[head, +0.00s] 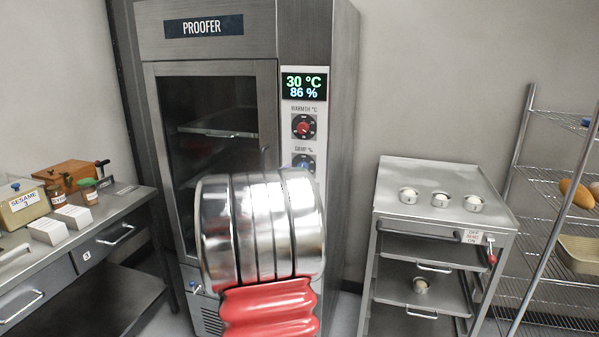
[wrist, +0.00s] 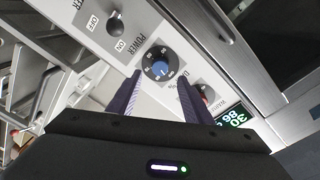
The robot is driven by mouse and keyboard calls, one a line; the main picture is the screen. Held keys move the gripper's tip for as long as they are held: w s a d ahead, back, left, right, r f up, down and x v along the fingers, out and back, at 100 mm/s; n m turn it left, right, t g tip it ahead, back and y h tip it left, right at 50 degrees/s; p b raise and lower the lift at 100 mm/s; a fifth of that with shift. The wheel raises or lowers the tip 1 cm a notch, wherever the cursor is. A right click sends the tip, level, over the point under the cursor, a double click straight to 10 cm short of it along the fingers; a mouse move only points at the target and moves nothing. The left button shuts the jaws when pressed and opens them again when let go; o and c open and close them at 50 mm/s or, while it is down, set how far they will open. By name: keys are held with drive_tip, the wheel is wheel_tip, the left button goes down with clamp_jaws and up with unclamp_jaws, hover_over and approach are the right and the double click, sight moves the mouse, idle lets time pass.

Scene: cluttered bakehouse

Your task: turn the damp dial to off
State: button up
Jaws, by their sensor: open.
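The proofer (head: 210,48) stands upright in the middle of the head view, its lit display (head: 304,86) reading 30 °C and 86 %. Under it are a red-knobbed warmer dial (head: 303,126) and the damp dial (head: 303,161), partly covered by my arm. In the wrist view the damp dial (wrist: 160,66) has a blue knob on a dark round plate. My gripper (wrist: 159,75) is open, its two dark fingers either side of the blue knob in the picture. Contact is not clear, and the knob's setting is too small to read. My gripper is hidden in the head view.
In the wrist view a power switch (wrist: 115,24) is close to the damp dial, and the red warmer dial (wrist: 207,92) is on its other side. A steel rack cart (head: 395,240) stands right of the proofer, and a counter (head: 120,212) with jars stands left.

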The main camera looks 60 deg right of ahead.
drive_tip(key=d, duration=0.7)
drive_tip(key=shift+w, duration=0.3)
drive_tip(key=shift+c, duration=0.4)
drive_tip(key=c, duration=1)
drive_tip(key=shift+f+n, duration=0.1)
drive_tip(key=shift+n, duration=1.2)
drive_tip(key=o, duration=1.1)
